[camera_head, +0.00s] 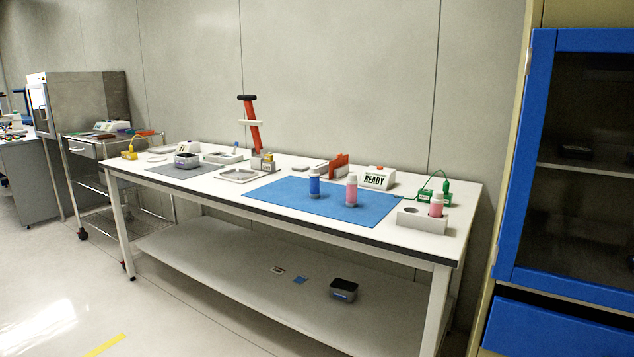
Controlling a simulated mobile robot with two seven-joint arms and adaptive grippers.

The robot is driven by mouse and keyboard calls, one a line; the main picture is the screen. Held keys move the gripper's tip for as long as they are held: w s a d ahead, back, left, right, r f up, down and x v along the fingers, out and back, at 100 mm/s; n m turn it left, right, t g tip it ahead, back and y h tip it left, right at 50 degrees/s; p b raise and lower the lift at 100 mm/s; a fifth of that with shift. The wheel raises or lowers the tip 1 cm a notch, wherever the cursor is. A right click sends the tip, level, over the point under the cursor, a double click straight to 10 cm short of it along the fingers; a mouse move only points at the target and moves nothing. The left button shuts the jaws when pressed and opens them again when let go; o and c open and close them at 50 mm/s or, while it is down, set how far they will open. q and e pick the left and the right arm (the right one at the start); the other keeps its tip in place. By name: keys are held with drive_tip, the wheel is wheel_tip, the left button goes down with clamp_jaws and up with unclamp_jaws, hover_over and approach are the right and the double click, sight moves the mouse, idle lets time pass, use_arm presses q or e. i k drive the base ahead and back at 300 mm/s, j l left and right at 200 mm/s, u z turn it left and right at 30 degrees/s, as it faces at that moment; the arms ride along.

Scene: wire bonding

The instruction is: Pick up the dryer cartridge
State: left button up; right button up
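Three cartridge-like cylinders with pale caps show on the white workbench; I cannot tell which one the task means. A blue cylinder (314,183) stands upright on the blue mat (290,203). A pink cylinder (351,190) stands upright to its right, near the mat's right part. Another pink cylinder (436,206) sits in the right-hand hole of a white block holder (409,219) at the bench's right end; its lower part is hidden in the block. The holder's left hole looks empty. Neither of my grippers is in view.
A white READY box (376,178), a red rack (339,165) and a green cabled device (435,194) stand behind the mat. A tall red tool (251,124) rises at mid-bench. A blue cabinet (541,150) stands at right. Floor in front is clear.

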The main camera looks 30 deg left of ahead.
sight(315, 174)
drive_tip(key=i+j+z, duration=0.1)
drive_tip(key=j, duration=0.2)
drive_tip(key=i+j+z, duration=0.1)
drive_tip(key=i+j, duration=0.15)
drive_tip(key=i+j+z, duration=0.1)
drive_tip(key=j, duration=0.35)
drive_tip(key=i+j+z, duration=0.15)
drive_tip(key=j, duration=0.2)
drive_tip(key=i+j+z, duration=0.1)
drive_tip(key=j, duration=0.25)
drive_tip(key=i+j+z, duration=0.1)
drive_tip(key=j, duration=0.25)
